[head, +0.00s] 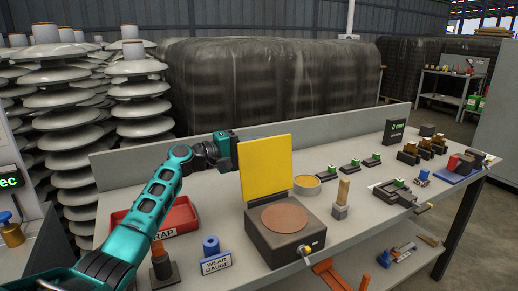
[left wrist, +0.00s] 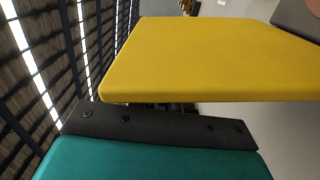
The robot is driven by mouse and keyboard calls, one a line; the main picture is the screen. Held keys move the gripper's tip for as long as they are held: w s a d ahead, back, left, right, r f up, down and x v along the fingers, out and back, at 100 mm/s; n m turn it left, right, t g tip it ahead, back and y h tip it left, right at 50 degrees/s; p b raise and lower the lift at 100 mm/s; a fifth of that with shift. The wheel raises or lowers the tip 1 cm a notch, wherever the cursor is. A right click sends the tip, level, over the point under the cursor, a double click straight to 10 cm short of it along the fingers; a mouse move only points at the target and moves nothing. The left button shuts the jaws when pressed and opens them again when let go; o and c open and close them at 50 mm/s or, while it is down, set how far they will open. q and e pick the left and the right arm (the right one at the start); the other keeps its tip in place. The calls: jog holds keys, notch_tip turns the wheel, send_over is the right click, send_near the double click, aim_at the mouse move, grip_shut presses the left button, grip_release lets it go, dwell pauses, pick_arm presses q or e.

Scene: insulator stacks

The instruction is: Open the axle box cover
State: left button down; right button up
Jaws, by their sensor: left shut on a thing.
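The axle box (head: 285,234) is a dark grey block on the bench, with a round brown disc (head: 285,218) on its open top and a small knob on its front. Its yellow cover (head: 265,167) stands upright, swung up at the back of the box. My left gripper (head: 234,151) is shut on the cover at its upper left edge. The fingertips are hidden by the cover. In the left wrist view, the cover (left wrist: 205,60) fills the upper middle, beyond my dark and teal gripper body. My right gripper is not in view.
A red scrap tray (head: 183,216) lies left under my left arm. A blue wear gauge (head: 212,250) stands left of the box. A yellow round dish (head: 307,185) and a wooden-handled tool (head: 342,196) are right of it. Small parts line the bench farther right.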

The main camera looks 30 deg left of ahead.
pick_arm(q)
jog(key=shift+w+a+f+n, duration=0.25)
jog(key=shift+f+n, duration=0.15)
jog(key=shift+f, duration=0.1)
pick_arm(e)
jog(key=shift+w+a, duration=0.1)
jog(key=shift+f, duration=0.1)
pick_arm(q)
jog(key=c, duration=1.2)
grip_release()
jog(key=shift+o, duration=0.2)
jog(key=shift+r, duration=0.1)
jog(key=shift+a, duration=0.1)
jog(key=v, duration=1.3)
jog(key=shift+p, duration=0.45)
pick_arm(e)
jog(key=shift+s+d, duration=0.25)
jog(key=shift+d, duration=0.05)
